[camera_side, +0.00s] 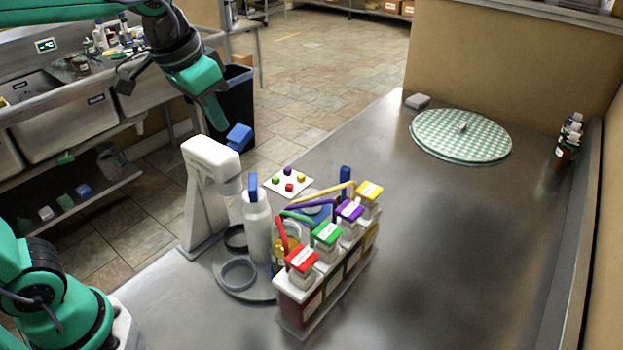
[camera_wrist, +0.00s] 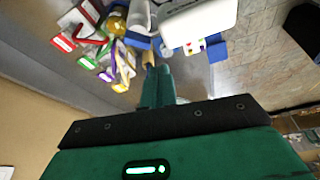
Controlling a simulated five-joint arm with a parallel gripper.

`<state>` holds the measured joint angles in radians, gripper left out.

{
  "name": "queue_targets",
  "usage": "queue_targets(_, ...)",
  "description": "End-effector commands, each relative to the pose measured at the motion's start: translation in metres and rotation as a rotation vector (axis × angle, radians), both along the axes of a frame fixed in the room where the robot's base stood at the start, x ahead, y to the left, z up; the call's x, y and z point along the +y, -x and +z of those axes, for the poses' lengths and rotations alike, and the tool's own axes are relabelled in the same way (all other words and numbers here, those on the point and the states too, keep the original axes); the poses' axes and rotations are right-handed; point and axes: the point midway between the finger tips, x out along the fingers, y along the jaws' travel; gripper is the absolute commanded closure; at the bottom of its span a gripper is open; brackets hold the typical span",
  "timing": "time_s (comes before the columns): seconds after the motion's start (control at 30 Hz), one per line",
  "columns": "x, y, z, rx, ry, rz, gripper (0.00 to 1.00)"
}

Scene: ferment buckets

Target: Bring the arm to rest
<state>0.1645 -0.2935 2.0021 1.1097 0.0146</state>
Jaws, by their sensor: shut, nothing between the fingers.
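My gripper (camera_side: 217,113) is in the upper left of the side view, raised in the air above and behind the white stand machine (camera_side: 208,180). Its green fingers are shut with nothing between them. In the wrist view my gripper (camera_wrist: 157,70) shows its fingers together, pointing toward the items on the table. A blue part (camera_side: 239,136) sits by the top of the white machine, a little below the fingertips in the side view. I cannot tell the exact gap.
A rack (camera_side: 318,312) holds several bottles with red, green, purple and yellow lids. A white bottle (camera_side: 257,228) stands beside it. A round checkered cover (camera_side: 455,136) lies at the far right, near small bottles (camera_side: 568,143). The table's right front is clear.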

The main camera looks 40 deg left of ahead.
Motion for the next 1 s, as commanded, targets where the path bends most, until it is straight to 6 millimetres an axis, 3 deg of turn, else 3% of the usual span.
queue_targets(0.5, 0.048, 0.088, -0.049, -0.138, 0.018, 0.146, 1.00)
queue_targets(0.7, 0.054, 0.103, -0.063, -0.164, 0.019, 0.173, 1.00)
queue_targets(1.0, 0.055, 0.106, -0.066, -0.168, 0.019, 0.178, 1.00)
